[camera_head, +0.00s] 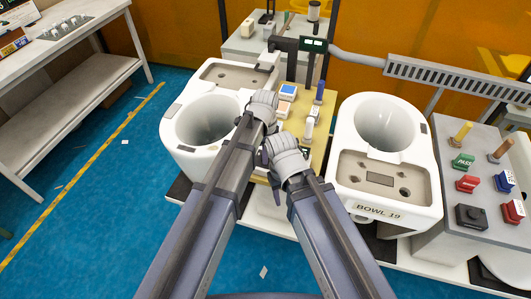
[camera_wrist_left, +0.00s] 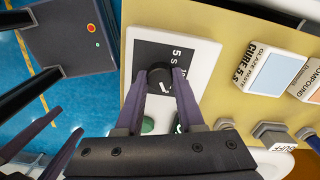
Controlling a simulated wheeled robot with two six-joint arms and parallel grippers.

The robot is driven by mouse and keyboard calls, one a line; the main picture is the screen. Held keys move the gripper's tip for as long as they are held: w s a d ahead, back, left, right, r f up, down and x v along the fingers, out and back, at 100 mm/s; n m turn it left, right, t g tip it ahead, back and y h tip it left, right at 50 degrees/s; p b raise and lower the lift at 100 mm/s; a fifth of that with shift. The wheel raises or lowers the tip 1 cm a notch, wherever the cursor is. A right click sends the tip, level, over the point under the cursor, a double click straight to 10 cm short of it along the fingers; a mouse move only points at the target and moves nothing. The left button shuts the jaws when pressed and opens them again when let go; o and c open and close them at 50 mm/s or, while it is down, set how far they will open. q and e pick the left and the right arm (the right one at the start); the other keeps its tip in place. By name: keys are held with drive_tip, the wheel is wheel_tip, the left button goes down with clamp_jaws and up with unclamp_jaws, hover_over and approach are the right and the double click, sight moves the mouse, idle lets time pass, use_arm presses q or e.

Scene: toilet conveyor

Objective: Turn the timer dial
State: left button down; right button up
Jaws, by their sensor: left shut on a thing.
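The timer dial is a round black knob (camera_wrist_left: 160,71) on a black and white plate (camera_wrist_left: 207,52), with a "5" printed beside it, in the left wrist view. My left gripper (camera_wrist_left: 160,83) has its purple fingers on both sides of the knob, shut on it. In the head view my left gripper (camera_head: 243,121) is mostly hidden behind its own wrist, at the left edge of the yellow panel (camera_head: 317,160); the dial is hidden there. My right gripper (camera_wrist_left: 69,119) shows at the lower left of the left wrist view, fingers apart and empty.
Blocks labelled "CURE 5 S" (camera_wrist_left: 270,72) and "COMPOUND" (camera_wrist_left: 308,82) stand right of the dial. White toilet bowls stand left (camera_head: 187,147) and right (camera_head: 341,130) of the panel. A grey stand with stamps (camera_head: 458,190) is far right. A shelved table (camera_head: 98,63) is far left.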

idle(0.4)
use_arm(q)
drive_tip(key=n, duration=0.5)
drive_tip(key=shift+n, duration=0.4)
drive_tip(key=n, duration=1.2)
drive_tip(key=shift+n, duration=0.4)
drive_tip(key=n, duration=0.5)
drive_tip(key=shift+n, duration=0.3)
drive_tip(key=c, duration=0.5)
unclamp_jaws()
